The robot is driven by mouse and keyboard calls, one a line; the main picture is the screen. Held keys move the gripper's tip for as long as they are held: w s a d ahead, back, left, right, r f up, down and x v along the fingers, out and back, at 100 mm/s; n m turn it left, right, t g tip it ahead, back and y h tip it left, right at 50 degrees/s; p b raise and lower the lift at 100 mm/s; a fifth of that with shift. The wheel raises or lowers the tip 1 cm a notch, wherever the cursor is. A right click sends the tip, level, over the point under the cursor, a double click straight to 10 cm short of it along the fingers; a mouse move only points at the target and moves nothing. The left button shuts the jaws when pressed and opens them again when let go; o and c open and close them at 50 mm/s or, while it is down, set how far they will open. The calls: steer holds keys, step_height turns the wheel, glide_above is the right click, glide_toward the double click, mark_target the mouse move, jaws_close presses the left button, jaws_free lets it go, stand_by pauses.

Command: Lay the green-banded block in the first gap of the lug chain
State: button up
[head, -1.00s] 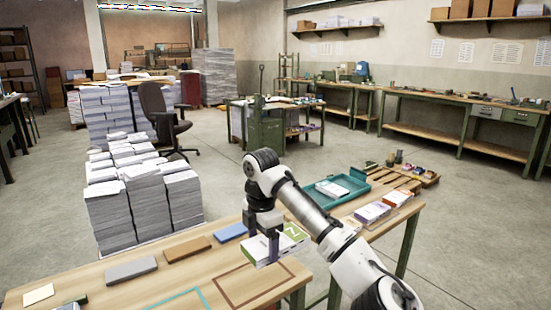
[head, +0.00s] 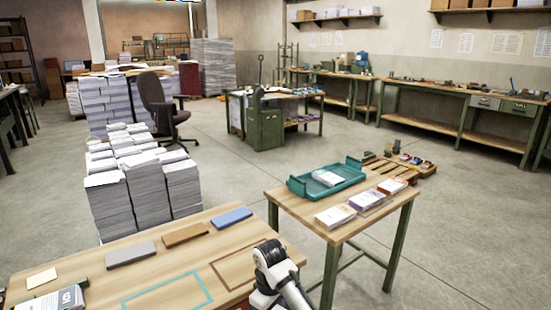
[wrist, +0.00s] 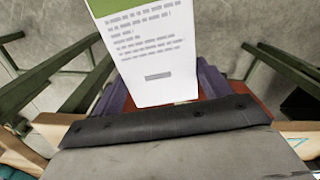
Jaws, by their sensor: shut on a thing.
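The green-banded block (wrist: 150,58) fills the upper middle of the wrist view. Its white face has printed lines and a green strip shows at its top left. My gripper (wrist: 162,88) is shut on it, with a purple finger on each side. In the head view only my white and black arm shows at the bottom, and the held block is hidden or out of frame. At the lower left edge, a grey-and-white block (head: 58,298) sits beside a small dark green upright (head: 82,283). I cannot tell whether this belongs to the lug chain; no gap is clearly visible.
The wooden table (head: 185,262) carries teal and brown outlines and grey, brown and blue slabs along its back. A side table (head: 290,205) holds a teal tray (head: 355,168) and three blocks in a row. Paper stacks (head: 150,190) stand behind on the floor.

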steer(key=s+f+m, duration=0.2)
steer(key=f+m, duration=0.3)
steer(key=f, duration=0.3)
steer(key=s+d+f+m, duration=0.1)
steer(key=s+f+m, duration=0.1)
steer(key=f+m, duration=0.3)
step_height(320, 180, down, 4)
steer(key=shift+r+m, duration=0.2)
steer(key=shift+m, duration=0.1)
steer(key=shift+s+d, duration=0.1)
steer(key=shift+d, duration=0.05)
